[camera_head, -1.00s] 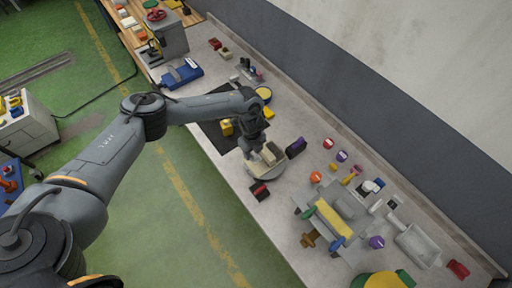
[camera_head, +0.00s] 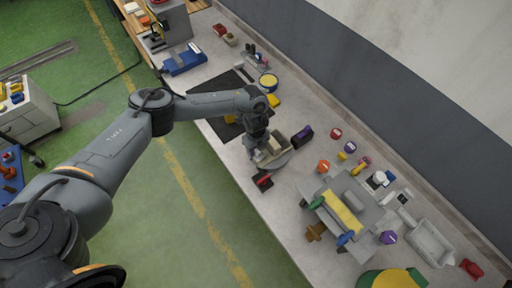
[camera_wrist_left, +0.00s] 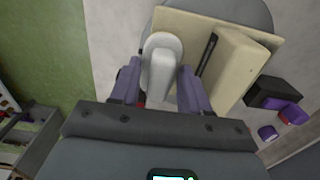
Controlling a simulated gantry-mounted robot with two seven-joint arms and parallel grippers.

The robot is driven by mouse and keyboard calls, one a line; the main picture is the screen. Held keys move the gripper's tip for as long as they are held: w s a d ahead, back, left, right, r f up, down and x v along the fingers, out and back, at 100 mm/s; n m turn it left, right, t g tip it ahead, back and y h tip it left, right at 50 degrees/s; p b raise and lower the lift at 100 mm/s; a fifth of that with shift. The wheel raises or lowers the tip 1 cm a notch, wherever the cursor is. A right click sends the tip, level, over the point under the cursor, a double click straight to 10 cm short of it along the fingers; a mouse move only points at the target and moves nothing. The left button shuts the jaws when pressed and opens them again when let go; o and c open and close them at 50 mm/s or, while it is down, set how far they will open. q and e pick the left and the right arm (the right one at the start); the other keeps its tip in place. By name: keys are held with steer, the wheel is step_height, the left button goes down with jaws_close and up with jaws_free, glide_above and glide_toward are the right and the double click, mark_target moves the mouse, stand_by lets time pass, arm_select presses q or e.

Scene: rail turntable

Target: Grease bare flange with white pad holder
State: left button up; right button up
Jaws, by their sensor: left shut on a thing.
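My left gripper (camera_wrist_left: 160,88) is shut on a white pad holder (camera_wrist_left: 160,72), which has a rounded pale head and a narrower grip between the fingers. In the wrist view the holder's head overlaps the left edge of a beige workpiece (camera_wrist_left: 232,62), a flat tan plate with a raised block along it. I cannot tell whether the holder touches the plate. A dark slot lies on the plate beside the block. The workpiece rests on a grey rounded turntable (camera_wrist_left: 258,10). In the head view my left gripper (camera_head: 258,152) is over the turntable's left part. My right gripper is not in view.
A black and purple object (camera_head: 302,135) stands right of the turntable, and a red and black one (camera_head: 263,181) at its near side. A grey fixture with a yellow top (camera_head: 342,213) and several small coloured parts stand further right. A dark mat (camera_head: 226,88) lies behind.

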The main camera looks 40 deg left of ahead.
arm_select(q)
steer(key=shift+f, duration=0.1)
stand_by(0.7)
steer(key=shift+f+b, duration=0.35)
steer(key=shift+f, duration=0.15)
steer(key=shift+a, duration=0.1)
steer(key=shift+w+a+r, duration=0.1)
steer(key=shift+w+a, duration=0.05)
steer(key=shift+a, duration=0.3)
steer(key=shift+w+a+r, duration=0.1)
steer(key=shift+a, duration=0.35)
steer(key=shift+a+b, duration=0.1)
steer(key=shift+b, duration=0.2)
steer(key=shift+w+a+f+b, duration=0.1)
steer(key=shift+a+b, duration=0.15)
steer(key=shift+a, duration=0.2)
steer(key=shift+w+a+f+b, duration=0.1)
steer(key=shift+a+b, duration=0.1)
steer(key=shift+a, duration=0.25)
steer(key=shift+d+r, duration=0.1)
steer(key=shift+s+d+p, duration=0.15)
steer(key=shift+d+p, duration=0.3)
steer(key=shift+d, duration=0.4)
